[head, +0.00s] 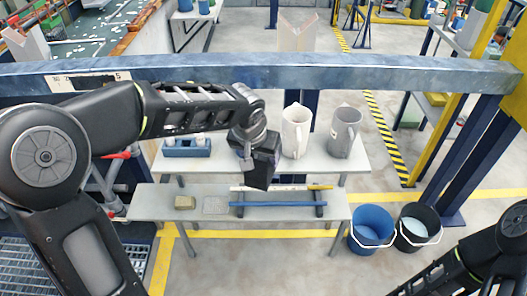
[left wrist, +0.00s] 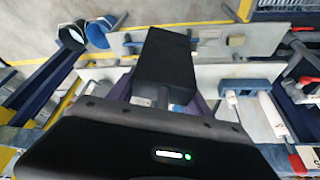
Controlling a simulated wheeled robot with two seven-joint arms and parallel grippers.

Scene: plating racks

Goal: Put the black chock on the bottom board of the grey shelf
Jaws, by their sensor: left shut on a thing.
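The black chock (head: 262,172) is a dark block held by my left gripper (head: 257,145), which comes in from the left in the head view. In the left wrist view, the black chock (left wrist: 166,58) sits between the fingers of my left gripper (left wrist: 160,92). The chock hangs tilted in front of the grey shelf's rear board (head: 375,166), apparently above the gap to the front board (head: 150,203). I cannot tell its exact height. My right arm shows at the lower right, but its gripper is out of view.
The rear board bears a white pitcher (head: 296,130), a grey pitcher (head: 344,131) and a blue holder (head: 186,147). The front board bears a tan block (head: 185,202), a grey pad (head: 215,205) and a blue rod (head: 275,204). A blue beam (head: 400,76) crosses the view. Buckets (head: 371,226) stand right.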

